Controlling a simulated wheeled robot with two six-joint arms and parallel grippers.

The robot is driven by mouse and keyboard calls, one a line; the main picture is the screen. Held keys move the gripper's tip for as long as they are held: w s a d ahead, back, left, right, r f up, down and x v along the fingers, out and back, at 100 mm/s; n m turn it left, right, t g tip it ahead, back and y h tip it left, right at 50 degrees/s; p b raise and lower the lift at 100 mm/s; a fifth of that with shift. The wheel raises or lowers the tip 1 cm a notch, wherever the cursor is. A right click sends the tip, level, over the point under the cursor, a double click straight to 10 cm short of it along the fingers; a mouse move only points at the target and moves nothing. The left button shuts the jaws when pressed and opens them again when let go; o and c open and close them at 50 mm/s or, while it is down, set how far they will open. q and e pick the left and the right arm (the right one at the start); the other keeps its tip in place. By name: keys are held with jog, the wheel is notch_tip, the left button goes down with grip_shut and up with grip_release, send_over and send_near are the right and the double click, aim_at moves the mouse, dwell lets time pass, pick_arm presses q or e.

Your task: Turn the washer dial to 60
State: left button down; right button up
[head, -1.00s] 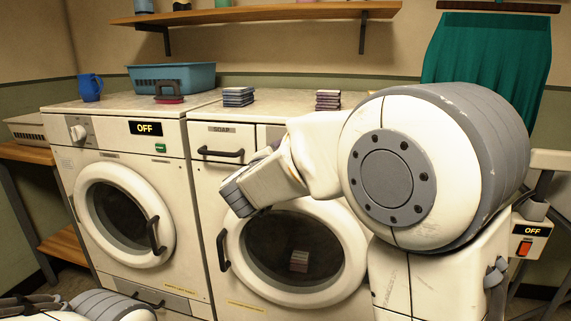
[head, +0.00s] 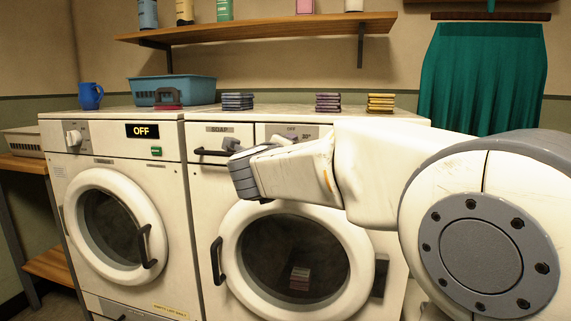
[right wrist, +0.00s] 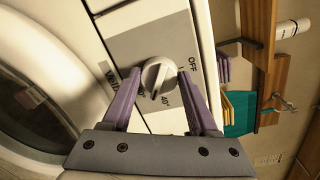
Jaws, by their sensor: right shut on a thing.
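The washer is the right-hand white machine (head: 198,220) with the soap drawer. Its round grey dial (right wrist: 159,77) sits on a grey panel marked OFF and 40°, with other marks partly covered. A dark line on the dial points down in the right wrist view, near the 40° side. My right gripper (right wrist: 158,78) is shut on the dial, one purple finger on each side. In the head view my right gripper (head: 257,141) is at the washer's top panel, and its wrist hides the dial. My left gripper is not in view.
The washer's soap drawer handle (head: 213,152) and round door (head: 235,265) are close to my right gripper. Folded cloths (head: 238,101) and a blue basket (head: 171,88) stand on top.

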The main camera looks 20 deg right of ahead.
jog(key=shift+d+f+m+b, duration=0.1)
jog(key=shift+m+b, duration=2.05)
jog(key=shift+m, duration=0.25)
jog(key=o, duration=1.4)
